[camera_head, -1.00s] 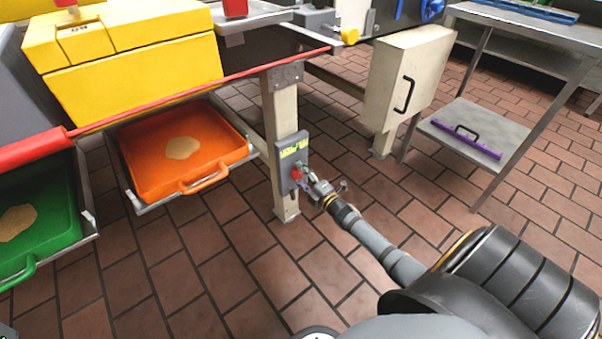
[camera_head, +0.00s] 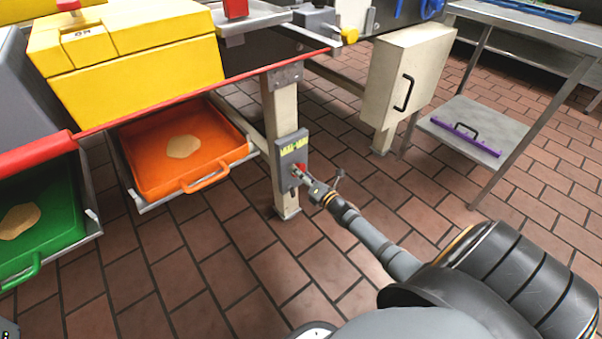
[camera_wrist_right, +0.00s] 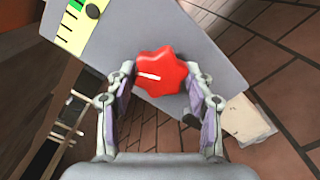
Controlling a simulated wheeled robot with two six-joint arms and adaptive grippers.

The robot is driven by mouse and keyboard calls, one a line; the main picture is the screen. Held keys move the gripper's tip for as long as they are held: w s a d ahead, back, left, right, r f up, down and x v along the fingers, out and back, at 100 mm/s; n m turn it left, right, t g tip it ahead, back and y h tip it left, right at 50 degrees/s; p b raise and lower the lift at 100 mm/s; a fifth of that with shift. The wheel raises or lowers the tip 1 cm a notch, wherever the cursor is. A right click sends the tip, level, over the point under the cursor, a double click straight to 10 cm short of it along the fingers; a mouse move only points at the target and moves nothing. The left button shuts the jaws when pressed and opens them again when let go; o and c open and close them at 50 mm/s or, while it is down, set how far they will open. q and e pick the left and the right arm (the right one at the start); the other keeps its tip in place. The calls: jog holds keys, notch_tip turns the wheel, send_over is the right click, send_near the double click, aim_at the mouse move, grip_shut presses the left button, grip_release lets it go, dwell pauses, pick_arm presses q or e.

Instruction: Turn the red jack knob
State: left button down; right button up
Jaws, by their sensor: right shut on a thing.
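The red jack knob (camera_head: 299,169) is on a grey control plate (camera_head: 290,150) fixed to a cream table leg. In the right wrist view the knob (camera_wrist_right: 160,72) is star-shaped, with a white mark pointing left and slightly up. My right gripper (camera_head: 306,178) is at the knob. In the right wrist view its two fingers (camera_wrist_right: 162,88) stand on either side of the knob and are shut on it. A yellow-green scale with black marks (camera_wrist_right: 75,22) shows on the plate beside the knob. My left gripper is not in view.
An orange tray (camera_head: 218,170) and a green tray (camera_head: 70,225), each with a beige patch, sit left of the leg. A yellow machine (camera_head: 140,75) stands above. A cream cabinet (camera_head: 395,75) and a metal shelf (camera_head: 470,115) stand right. The brick floor (camera_head: 250,265) is open.

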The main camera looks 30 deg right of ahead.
jog(key=shift+n, duration=0.5)
jog(key=o, duration=1.2)
jog(key=s, duration=0.8)
jog(key=s+d, duration=0.1)
jog(key=s, duration=0.3)
